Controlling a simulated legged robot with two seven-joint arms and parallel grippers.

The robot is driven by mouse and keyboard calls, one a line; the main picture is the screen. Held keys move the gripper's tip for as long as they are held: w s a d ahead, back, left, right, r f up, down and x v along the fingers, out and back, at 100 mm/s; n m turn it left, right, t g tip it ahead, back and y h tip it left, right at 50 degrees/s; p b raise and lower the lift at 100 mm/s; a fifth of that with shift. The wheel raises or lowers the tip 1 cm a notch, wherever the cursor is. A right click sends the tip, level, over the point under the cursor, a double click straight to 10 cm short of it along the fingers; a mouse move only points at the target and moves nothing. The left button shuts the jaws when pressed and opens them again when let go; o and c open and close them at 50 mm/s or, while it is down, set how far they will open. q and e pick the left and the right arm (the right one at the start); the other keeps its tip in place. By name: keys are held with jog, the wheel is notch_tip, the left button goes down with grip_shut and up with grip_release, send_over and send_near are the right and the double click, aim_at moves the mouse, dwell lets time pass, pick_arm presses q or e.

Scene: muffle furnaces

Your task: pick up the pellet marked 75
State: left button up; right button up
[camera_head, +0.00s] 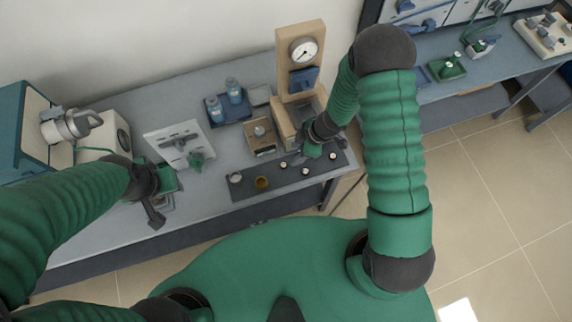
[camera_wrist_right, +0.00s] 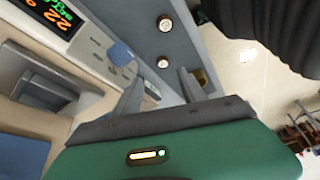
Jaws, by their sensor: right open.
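Several small pellets with pale round tops stand on a dark mat (camera_head: 275,182) at the table's front edge. In the head view I see one pellet (camera_head: 284,164), a second (camera_head: 305,171) and a third (camera_head: 333,156); their marks are too small to read. The right wrist view shows one pellet (camera_wrist_right: 165,24) and another (camera_wrist_right: 163,62) beyond the fingers, with no number legible. My right gripper (camera_wrist_right: 160,92) is open, with nothing visible between its fingers, over the mat's back edge. My left gripper (camera_head: 155,208) hangs over the table's left part; its jaw opening is unclear.
A brass cup (camera_head: 262,183) and a pale ring-shaped dish (camera_head: 235,178) stand on the mat's left part. A wooden stand with a dial gauge (camera_head: 303,50) rises behind my right gripper. A blue tray with bottles (camera_head: 233,88) stands behind. A lit-display device (camera_wrist_right: 60,14) is close by.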

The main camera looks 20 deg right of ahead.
send_over(284, 164)
jog(key=d, duration=0.2)
notch_tip(284, 164, down, 4)
jog(key=shift+w+f+b, duration=0.1)
jog(key=shift+b, duration=0.25)
jog(key=f, duration=0.1)
jog(key=a+f+b, duration=0.1)
jog(key=f, duration=0.1)
jog(key=shift+s+a+f, duration=0.2)
jog(key=shift+s+a, duration=0.1)
jog(key=shift+s, duration=0.1)
jog(key=shift+f, duration=0.2)
jog(key=shift+w+d, duration=0.15)
jog(key=shift+d, duration=0.2)
jog(key=c, duration=0.5)
pick_arm(q)
jog(key=f, duration=0.1)
jog(key=a+f, duration=0.1)
jog(key=f, duration=0.1)
jog(key=shift+w+a, duration=0.15)
jog(key=shift+w, duration=0.25)
pick_arm(e)
jog(key=shift+a, duration=0.25)
grip_shut()
